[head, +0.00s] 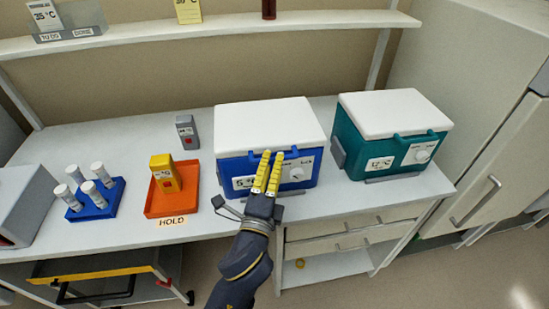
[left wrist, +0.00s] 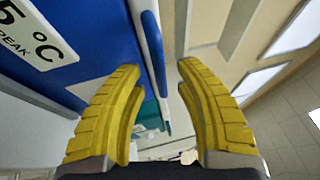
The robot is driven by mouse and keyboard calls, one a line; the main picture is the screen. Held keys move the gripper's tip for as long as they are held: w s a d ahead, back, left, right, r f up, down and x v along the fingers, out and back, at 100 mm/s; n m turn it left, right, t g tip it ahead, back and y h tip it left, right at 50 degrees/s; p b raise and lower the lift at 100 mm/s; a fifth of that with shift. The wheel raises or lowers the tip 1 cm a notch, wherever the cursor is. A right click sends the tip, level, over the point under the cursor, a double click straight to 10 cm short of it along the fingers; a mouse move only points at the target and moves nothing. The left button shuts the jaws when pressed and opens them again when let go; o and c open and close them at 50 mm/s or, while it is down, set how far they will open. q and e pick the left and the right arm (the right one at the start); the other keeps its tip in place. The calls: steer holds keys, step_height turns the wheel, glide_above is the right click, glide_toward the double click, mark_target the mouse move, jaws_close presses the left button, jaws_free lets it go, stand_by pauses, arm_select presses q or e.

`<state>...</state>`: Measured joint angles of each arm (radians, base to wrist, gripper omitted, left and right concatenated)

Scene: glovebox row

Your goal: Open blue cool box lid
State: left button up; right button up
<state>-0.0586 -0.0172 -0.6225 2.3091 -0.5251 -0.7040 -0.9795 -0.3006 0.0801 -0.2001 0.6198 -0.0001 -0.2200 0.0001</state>
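The blue cool box (head: 236,172) stands on the bench with its white lid (head: 268,125) shut. A blue handle runs along the lid's front edge; it also shows as a blue bar (left wrist: 152,52) in the left wrist view. My left gripper (head: 272,157) is at the front of the box, its yellow fingers pointing up over the handle area. In the left wrist view the fingers (left wrist: 158,70) are apart, with the bar seen in the gap between their tips. Whether they touch it I cannot tell. My right gripper is in neither view.
A teal cool box (head: 360,148) with a shut white lid stands close on the right. Left are an orange HOLD tray (head: 158,207) with a yellow device, a grey device (head: 187,132), and a blue rack (head: 100,210) of white-capped tubes. A shelf (head: 230,35) runs above.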

arm_select(q)
steer(key=shift+x, duration=0.95)
jaws_close()
